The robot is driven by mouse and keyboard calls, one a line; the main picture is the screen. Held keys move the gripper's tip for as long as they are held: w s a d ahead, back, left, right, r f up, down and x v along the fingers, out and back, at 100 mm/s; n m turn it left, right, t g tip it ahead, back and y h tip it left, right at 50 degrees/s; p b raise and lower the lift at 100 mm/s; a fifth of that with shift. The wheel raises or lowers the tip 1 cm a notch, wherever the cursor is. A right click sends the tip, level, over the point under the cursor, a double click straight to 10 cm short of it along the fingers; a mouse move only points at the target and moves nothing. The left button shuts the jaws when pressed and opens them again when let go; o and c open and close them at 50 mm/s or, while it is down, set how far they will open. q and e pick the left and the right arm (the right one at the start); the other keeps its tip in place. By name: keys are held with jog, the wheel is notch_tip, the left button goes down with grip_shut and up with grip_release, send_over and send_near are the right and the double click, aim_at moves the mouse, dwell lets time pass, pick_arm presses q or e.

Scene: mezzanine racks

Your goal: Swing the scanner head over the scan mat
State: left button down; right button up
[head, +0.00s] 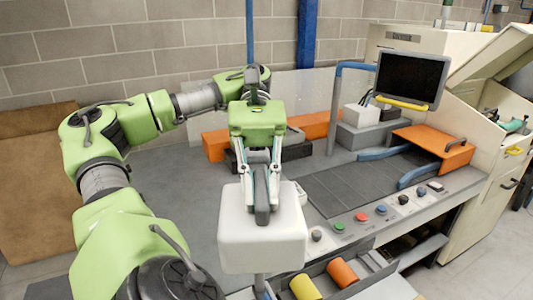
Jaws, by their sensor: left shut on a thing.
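The scanner head appears to be the white box (262,238) at the lower middle of the head view, with a dark upright grip (261,208) on its top and a thin post below it. My left gripper (261,180) points down and is shut on that grip. A dark ribbed panel (350,188) lies in the counter to the right of the white box; it may be the scan mat, but I cannot tell for sure. The white box is apart from this panel, to its left and nearer to me. My right gripper is out of view.
Several buttons (361,217) line the counter's front edge. A tray (350,288) below holds yellow and orange cylinders. A blue post (336,105), a monitor (411,80) and an orange cover (433,145) stand beyond the panel. Bare grey counter (185,185) lies left of the white box.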

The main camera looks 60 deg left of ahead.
pick_arm(q)
jog(key=shift+r, duration=0.1)
jog(key=c, duration=2)
grip_release()
